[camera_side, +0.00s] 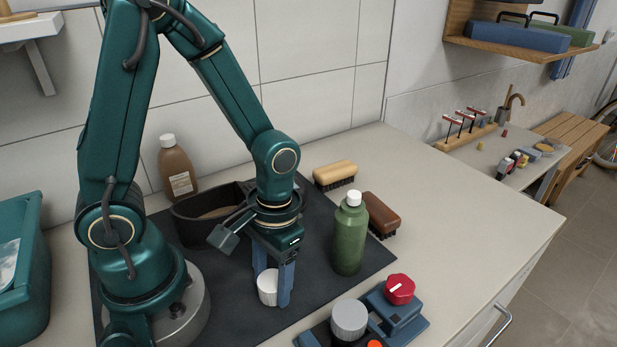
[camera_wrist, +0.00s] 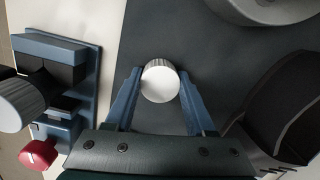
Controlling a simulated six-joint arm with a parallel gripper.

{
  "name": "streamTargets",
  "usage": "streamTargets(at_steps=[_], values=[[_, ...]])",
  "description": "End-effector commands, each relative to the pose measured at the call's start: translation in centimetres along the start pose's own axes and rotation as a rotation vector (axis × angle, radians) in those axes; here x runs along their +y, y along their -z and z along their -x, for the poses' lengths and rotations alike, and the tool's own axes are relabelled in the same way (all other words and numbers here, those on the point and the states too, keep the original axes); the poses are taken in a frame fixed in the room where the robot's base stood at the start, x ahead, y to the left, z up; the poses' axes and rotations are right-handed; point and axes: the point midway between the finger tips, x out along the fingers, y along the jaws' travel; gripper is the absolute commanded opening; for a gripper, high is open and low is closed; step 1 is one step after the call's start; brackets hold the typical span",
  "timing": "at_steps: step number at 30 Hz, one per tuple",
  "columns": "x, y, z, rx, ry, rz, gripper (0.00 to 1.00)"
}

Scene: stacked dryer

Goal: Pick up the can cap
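The can cap (camera_side: 267,288) is a white, ridged, round cap standing on the dark mat in the side view. It shows end-on as a pale disc in the wrist view (camera_wrist: 160,84). My gripper (camera_side: 275,290) points down at it, with its blue fingers low by the mat, one on each side of the cap. In the wrist view my gripper (camera_wrist: 161,72) has the cap between its fingertips, with hardly any gap at either side. I cannot tell whether the fingers press on it. The far finger's tip is hidden behind the cap in the side view.
A green bottle (camera_side: 349,238) with a white cap stands right of my gripper. A dark bin (camera_side: 196,225) is behind it. A blue fixture (camera_side: 409,325) with a red knob (camera_side: 399,289) and a grey knob (camera_side: 349,319) sits at front right. Two brushes lie behind the bottle.

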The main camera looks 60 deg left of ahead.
Motion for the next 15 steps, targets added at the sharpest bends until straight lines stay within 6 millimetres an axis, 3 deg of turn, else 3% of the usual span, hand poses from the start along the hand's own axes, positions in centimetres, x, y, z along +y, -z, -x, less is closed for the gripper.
streamTargets(at_steps=[1, 3, 5, 15], values=[[-0.01, 0.01, 0.00, 0.000, 0.000, 0.000, 0.22], [-0.01, 0.01, 0.01, 0.000, 0.000, 0.000, 0.03], [-0.01, 0.01, 0.01, 0.000, 0.000, 0.000, 0.00], [0.02, 0.02, 0.49, 0.002, -0.001, 0.000, 0.00]])
